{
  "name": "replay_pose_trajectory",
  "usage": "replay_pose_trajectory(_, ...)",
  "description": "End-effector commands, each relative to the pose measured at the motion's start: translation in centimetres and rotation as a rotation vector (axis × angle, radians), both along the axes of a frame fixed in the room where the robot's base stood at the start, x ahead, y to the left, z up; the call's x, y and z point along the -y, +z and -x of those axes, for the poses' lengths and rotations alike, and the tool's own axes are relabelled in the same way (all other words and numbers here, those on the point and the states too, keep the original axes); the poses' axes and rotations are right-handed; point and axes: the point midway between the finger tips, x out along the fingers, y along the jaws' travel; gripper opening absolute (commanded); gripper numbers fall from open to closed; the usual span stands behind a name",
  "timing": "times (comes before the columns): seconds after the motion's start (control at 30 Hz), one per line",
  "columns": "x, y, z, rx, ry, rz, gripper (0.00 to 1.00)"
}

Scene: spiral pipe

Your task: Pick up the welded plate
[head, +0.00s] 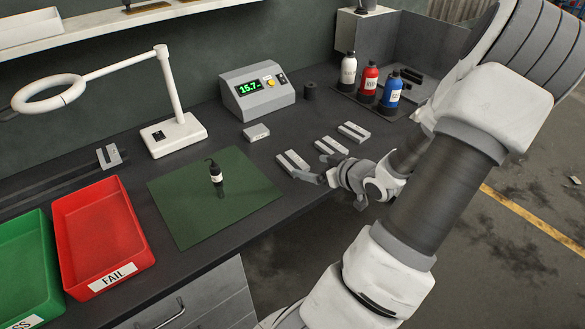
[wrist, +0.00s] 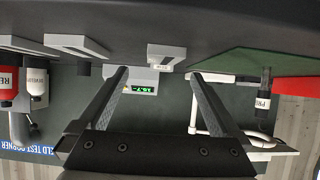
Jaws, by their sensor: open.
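Several grey plates lie on the dark bench: a near plate (head: 292,166), a middle plate (head: 331,147) and a far plate (head: 354,131). I cannot tell which one is welded. My gripper (head: 324,178) is at the bench's front edge, just right of the near plate, and holds nothing. In the upside-down wrist view, my gripper (wrist: 159,74) has its two fingers wide apart with nothing between them.
A small labelled block (head: 257,132) sits by the meter (head: 257,92). The red FAIL tray (head: 100,235) and green tray (head: 25,270) are at left. White, red and blue bottles (head: 368,82) stand at the back right.

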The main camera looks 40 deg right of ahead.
Motion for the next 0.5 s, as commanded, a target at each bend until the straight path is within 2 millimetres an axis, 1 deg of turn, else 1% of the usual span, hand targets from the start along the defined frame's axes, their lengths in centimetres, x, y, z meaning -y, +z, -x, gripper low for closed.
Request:
replay_pose_trajectory(0.03, 0.1, -0.5, -0.6, 0.0, 0.001, 0.0, 1.0)
replay_pose_trajectory(0.27, 0.1, -1.2, -2.0, 0.0, 0.001, 0.0, 1.0)
replay_pose_trajectory(0.43, -0.3, -2.5, -4.4, 0.0, 0.003, -0.001, 1.0)
replay_pose_trajectory(0.5, -0.1, -2.8, -5.2, 0.001, 0.001, 0.0, 1.0)
